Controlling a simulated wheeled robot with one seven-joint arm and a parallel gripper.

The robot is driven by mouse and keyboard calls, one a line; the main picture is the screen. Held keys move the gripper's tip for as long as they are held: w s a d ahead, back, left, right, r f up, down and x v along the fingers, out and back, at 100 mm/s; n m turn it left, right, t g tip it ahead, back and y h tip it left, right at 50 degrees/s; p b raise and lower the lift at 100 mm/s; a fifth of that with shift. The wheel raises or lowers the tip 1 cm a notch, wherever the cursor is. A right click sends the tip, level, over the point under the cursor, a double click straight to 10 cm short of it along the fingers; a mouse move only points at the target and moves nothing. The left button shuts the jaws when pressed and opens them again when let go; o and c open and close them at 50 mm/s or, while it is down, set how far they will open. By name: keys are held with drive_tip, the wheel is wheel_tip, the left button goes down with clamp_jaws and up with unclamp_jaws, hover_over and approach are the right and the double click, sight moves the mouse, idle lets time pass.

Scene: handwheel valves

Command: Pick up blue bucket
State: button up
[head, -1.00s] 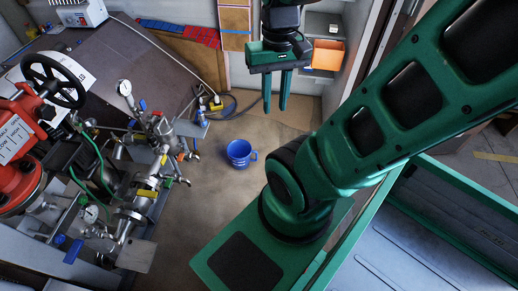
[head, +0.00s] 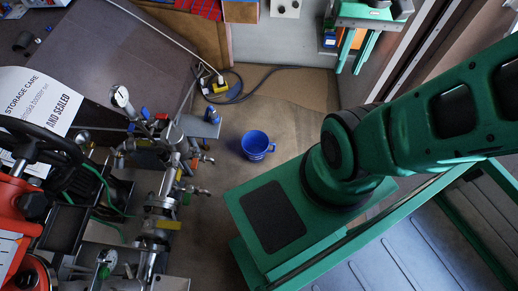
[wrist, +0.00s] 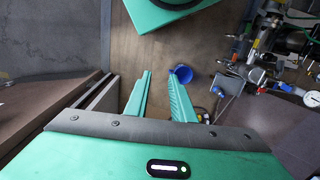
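The blue bucket (head: 256,146) stands upright on the brown floor in the head view, between the pipe assembly and my green base. In the wrist view the bucket (wrist: 184,73) shows small, beyond the tip of the right finger, which partly overlaps it. My gripper (head: 357,72) is at the upper right of the head view, well apart from the bucket. In the wrist view its two green fingers (wrist: 160,72) are spread with nothing between them.
Pipes with valves and gauges (head: 165,150) stand left of the bucket. A red machine with a black handwheel (head: 28,142) is at the far left. A hose and yellow fitting (head: 217,86) lie behind the bucket.

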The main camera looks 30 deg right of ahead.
drive_tip(key=w+d+f+h, duration=0.1)
drive_tip(key=w+d+f, duration=0.2)
drive_tip(key=w, duration=0.4)
drive_tip(key=w+d+f, duration=0.2)
drive_tip(key=w+f, duration=0.2)
drive_tip(key=w, duration=0.2)
drive_tip(key=w+d+f+h, duration=0.1)
drive_tip(key=w+d+f, duration=0.2)
drive_tip(key=w, duration=0.4)
drive_tip(key=w+d+f+n+t, duration=0.1)
drive_tip(key=w+f, duration=0.6)
drive_tip(key=f, duration=0.3)
drive_tip(key=w+d+f+n+t, duration=0.1)
drive_tip(key=w+d+f, duration=0.1)
drive_tip(key=w+f, duration=0.6)
drive_tip(key=t, duration=0.2)
approach(274, 148)
drive_tip(key=d+f, duration=0.1)
drive_tip(key=f, duration=0.1)
drive_tip(key=shift+n, duration=0.4)
drive_tip(key=shift+w+x, duration=0.2)
drive_tip(key=shift+x, duration=2.25)
drive_tip(key=shift+w+x, duration=0.2)
drive_tip(key=shift+x, duration=2.25)
drive_tip(key=shift+a+r, duration=0.1)
drive_tip(key=shift+a, duration=0.1)
